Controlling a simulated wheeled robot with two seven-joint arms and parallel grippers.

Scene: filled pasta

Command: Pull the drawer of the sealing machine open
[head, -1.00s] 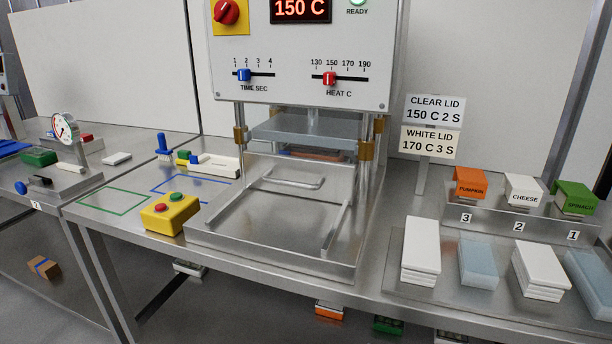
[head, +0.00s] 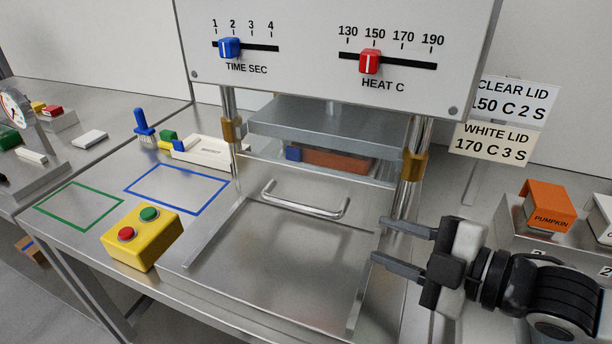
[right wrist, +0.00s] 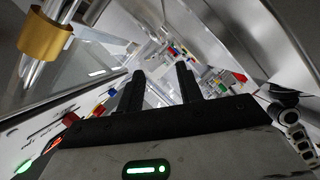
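The sealing machine (head: 330,30) stands in the middle of the head view, with its blue time slider near 2 and its red heat slider near 150. Its drawer has a silver bar handle (head: 305,203) on the front, below the raised press plate (head: 325,122). The drawer looks shut, with the metal tray bed (head: 270,265) bare in front of it. My right gripper (head: 380,241) is open and empty, to the right of the handle and apart from it, fingers pointing left. Its two fingers (right wrist: 160,85) also show apart in the right wrist view. My left gripper is not in view.
A yellow button box (head: 143,237) stands left of the tray bed. Blue (head: 178,188) and green (head: 80,205) outlines mark clear table. A sign post and an orange pumpkin holder (head: 548,205) stand at the right, near my right arm.

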